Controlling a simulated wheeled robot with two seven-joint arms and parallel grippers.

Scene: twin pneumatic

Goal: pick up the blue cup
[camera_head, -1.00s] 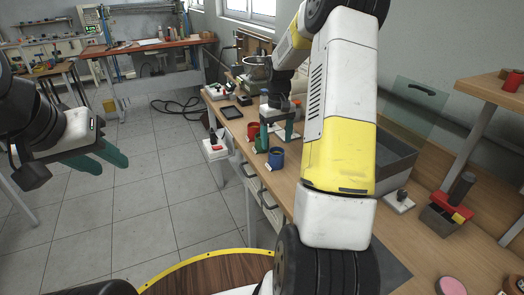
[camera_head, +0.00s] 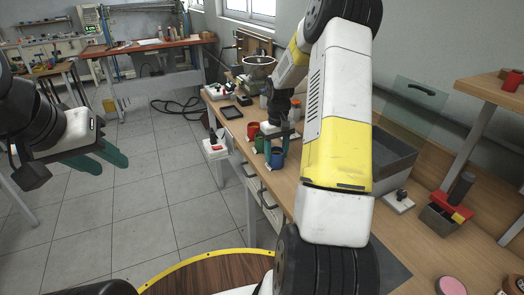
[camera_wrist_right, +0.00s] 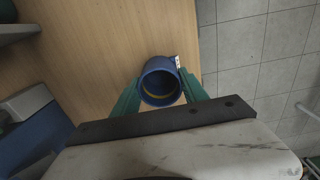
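The blue cup (camera_head: 277,158) stands upright on the workbench near its front edge. In the right wrist view I look down into the blue cup (camera_wrist_right: 160,84), which is empty. My right gripper (camera_head: 277,150) is lowered over it, with one green finger on either side; whether the fingers touch its wall I cannot tell. The right wrist view also shows the fingers of my right gripper (camera_wrist_right: 160,90) flanking the cup. My left gripper (camera_head: 111,166) is open and empty over the floor at the left.
A red cup (camera_head: 253,129) stands just behind and left of the blue cup. The workbench (camera_head: 287,186) also holds a black tray (camera_head: 231,112), a metal bowl (camera_head: 259,66) and a grey bin (camera_head: 394,155). Open tiled floor lies left of the bench.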

